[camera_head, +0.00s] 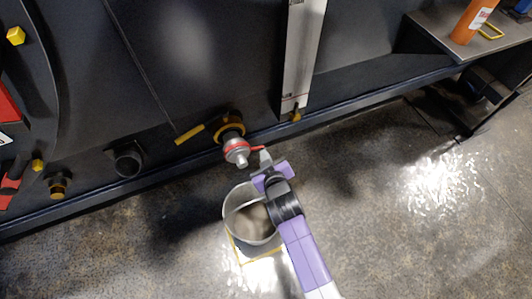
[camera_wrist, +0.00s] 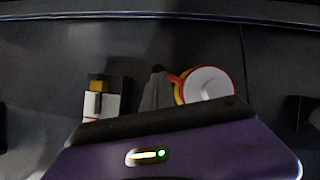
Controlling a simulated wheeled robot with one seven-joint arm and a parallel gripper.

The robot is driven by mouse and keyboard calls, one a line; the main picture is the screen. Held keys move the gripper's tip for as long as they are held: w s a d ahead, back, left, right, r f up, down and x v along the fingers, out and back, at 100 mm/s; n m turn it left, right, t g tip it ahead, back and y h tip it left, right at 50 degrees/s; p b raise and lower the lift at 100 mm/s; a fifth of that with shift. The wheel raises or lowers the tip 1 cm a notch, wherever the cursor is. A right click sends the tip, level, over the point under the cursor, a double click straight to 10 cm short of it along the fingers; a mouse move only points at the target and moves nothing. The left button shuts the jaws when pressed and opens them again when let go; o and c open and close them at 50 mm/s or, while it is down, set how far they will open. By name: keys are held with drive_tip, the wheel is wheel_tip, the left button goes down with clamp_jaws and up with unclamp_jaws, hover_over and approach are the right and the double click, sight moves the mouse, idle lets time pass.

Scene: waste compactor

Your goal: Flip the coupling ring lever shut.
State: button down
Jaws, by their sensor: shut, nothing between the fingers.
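The silver coupling (camera_head: 236,156) with a red ring sticks out from the dark machine wall, below a yellow collar. Its red lever (camera_head: 257,149) points out to the right, toward my gripper (camera_head: 265,157). In the wrist view, the coupling's round white end (camera_wrist: 209,84) shows inside red and yellow rings. The lever (camera_wrist: 175,79) runs left from it to the grey fingers of my gripper (camera_wrist: 157,85). My gripper is shut and empty, with its tips right beside the lever's outer end. I cannot tell whether they touch.
A metal bucket (camera_head: 252,222) stands on the floor below the coupling, close to my wrist. A yellow handle (camera_head: 189,134) is left of the coupling. A pale vertical strip (camera_head: 302,55) is to the right. A shelf (camera_head: 485,38) juts out at upper right. The right floor is open.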

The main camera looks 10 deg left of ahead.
drive_tip(key=shift+w+f+b, duration=0.1)
drive_tip(key=shift+f+b, duration=0.4)
drive_tip(key=shift+f, duration=0.15)
drive_tip(key=shift+r, duration=0.1)
idle(0.3)
drive_tip(key=s+d+r+p, duration=0.5)
drive_tip(key=s+r, duration=0.3)
drive_tip(key=shift+d+r, duration=0.2)
drive_tip(key=shift+d, duration=0.15)
idle(0.5)
